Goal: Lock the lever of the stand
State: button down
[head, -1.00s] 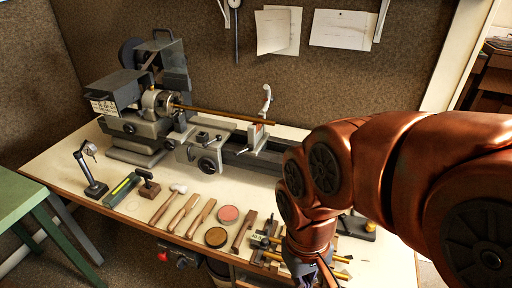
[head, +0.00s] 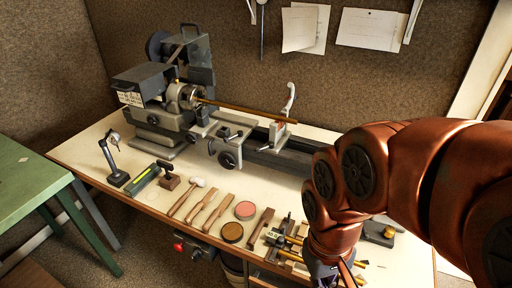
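The stand (head: 279,134) is on the lathe bed, under the right end of a long brass rod (head: 243,110). Its pale, curved lever (head: 290,98) points up, with a small orange-red patch near its foot. Whether the lever is locked cannot be told from here. My gripper (head: 338,280) is at the bottom edge, low over the bench's front edge, well below and to the right of the stand. It is mostly hidden by my copper arm and cut off by the frame, so its fingers cannot be made out. It is apart from the lever.
The lathe (head: 170,105) fills the back left of the bench. Hand tools (head: 208,210), two round tins (head: 232,232) and a small rack with brass rods (head: 283,241) lie along the front. A green table (head: 30,185) stands at left. My arm covers the bench's right side.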

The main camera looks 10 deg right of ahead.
aim_at(271, 145)
jog(key=k, duration=0.5)
jog(key=u, duration=0.6)
jog(key=i, duration=0.8)
jog(key=u, duration=0.1)
